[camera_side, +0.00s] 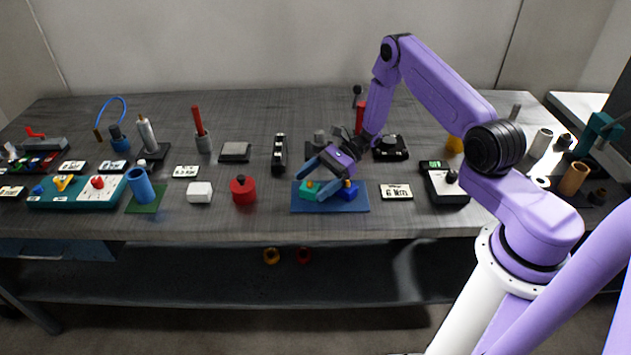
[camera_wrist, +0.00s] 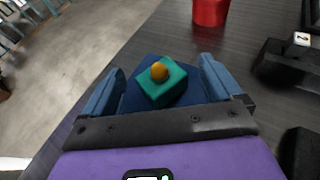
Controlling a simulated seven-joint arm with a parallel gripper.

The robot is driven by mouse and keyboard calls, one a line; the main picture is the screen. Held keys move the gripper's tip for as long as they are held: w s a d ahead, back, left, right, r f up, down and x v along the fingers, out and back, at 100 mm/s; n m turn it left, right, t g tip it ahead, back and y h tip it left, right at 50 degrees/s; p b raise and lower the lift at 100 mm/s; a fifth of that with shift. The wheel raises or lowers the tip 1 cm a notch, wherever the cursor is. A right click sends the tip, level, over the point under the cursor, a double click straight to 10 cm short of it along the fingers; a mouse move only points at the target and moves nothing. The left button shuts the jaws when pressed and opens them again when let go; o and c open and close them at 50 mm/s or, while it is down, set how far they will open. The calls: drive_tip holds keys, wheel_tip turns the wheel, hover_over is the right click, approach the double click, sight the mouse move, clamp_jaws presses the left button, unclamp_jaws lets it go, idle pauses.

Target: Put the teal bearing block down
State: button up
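The teal bearing block (camera_side: 305,190) sits on the blue mat (camera_side: 330,207), in its left part. In the wrist view the teal bearing block (camera_wrist: 165,90) shows an orange round piece (camera_wrist: 159,72) on top. My gripper (camera_side: 311,186) is low over the mat, with its fingers around the block. In the wrist view my gripper (camera_wrist: 161,68) is open: the block lies between the two blue fingers, with a gap on each side. The fingers partly hide the block in the side view.
The table's front edge is just ahead of the mat.

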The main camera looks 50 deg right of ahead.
drive_tip(key=shift+s+a+f, duration=0.1)
drive_tip(key=shift+f, duration=0.4)
drive_tip(key=shift+r, duration=0.55)
drive_tip(key=v, duration=1.2)
drive_tip(key=shift+r, duration=0.2)
drive_tip(key=s+a+r+n+g+h, duration=0.75)
drive_tip(key=s+a+r+n, duration=0.35)
drive_tip(key=a+n, duration=0.35)
drive_tip(key=s+r+n+t+h, duration=0.2)
drive_tip(key=s+r+n, duration=0.1)
drive_tip(key=s+n, duration=0.6)
drive_tip(key=s+r+n+t+h, duration=0.3)
drive_tip(key=s+r+n, duration=0.1)
drive_tip(key=s+n, duration=0.5)
drive_tip(key=shift+s+a+h, duration=0.2)
drive_tip(key=shift+s+h, duration=0.15)
drive_tip(key=shift+s, duration=0.35)
